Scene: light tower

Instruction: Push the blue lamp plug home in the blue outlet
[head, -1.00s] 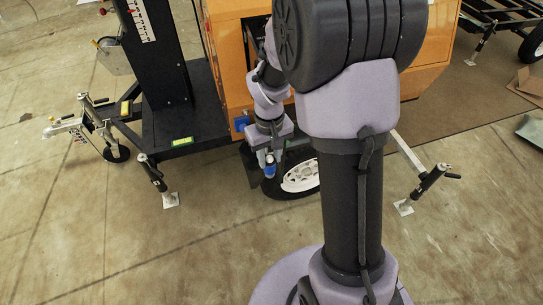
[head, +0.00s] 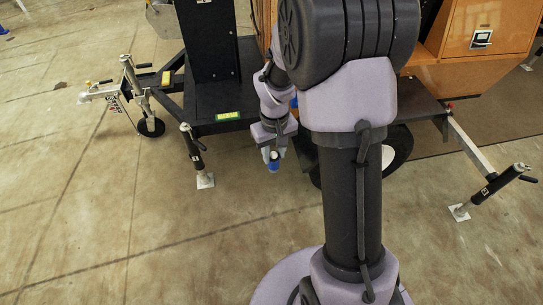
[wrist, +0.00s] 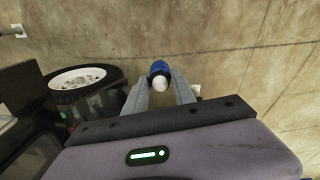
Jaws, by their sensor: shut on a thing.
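My gripper (head: 273,156) is shut on the blue lamp plug (head: 273,165), which hangs over the concrete floor in front of the light tower. In the wrist view the plug (wrist: 159,67) is blue with a round white end and sits between the fingertips of my gripper (wrist: 159,88). A small blue patch, perhaps the blue outlet (head: 294,102), shows beside my arm at the orange housing. It is mostly hidden by my arm. The plug is apart from it, lower and nearer to the camera.
The light tower's black deck (head: 215,90) and mast are behind and left of my gripper. An outrigger jack (head: 194,155) stands to the left, another jack (head: 490,190) to the right. A wheel (wrist: 82,80) is left in the wrist view. The front floor is clear.

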